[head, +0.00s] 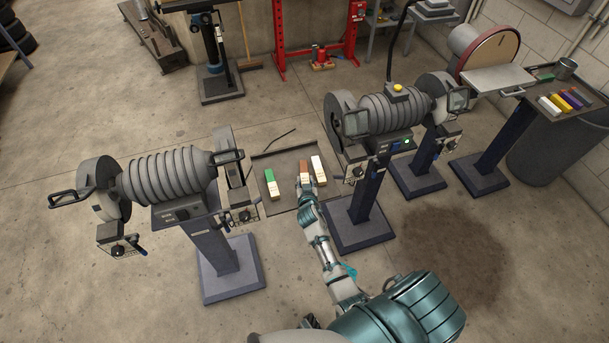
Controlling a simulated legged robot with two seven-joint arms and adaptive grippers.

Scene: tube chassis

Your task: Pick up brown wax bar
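The brown wax bar (304,167) lies on a dark flat tray (287,159) between the two grinding machines, with a white bar (318,166) close at its right and a green bar (270,180) farther left. My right gripper (305,184) is at the near end of the brown bar and overlaps its lower part in the head view. The fingers are too small to tell whether they are open or shut on the bar. The bar appears to lie in line with the other bars. My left gripper is not in view.
A grinding machine on a pedestal (166,176) stands left of the tray, another (379,116) to its right. More coloured bars (567,101) lie on a stand at far right. A thin dark rod (280,138) lies behind the bars. Open floor is in front.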

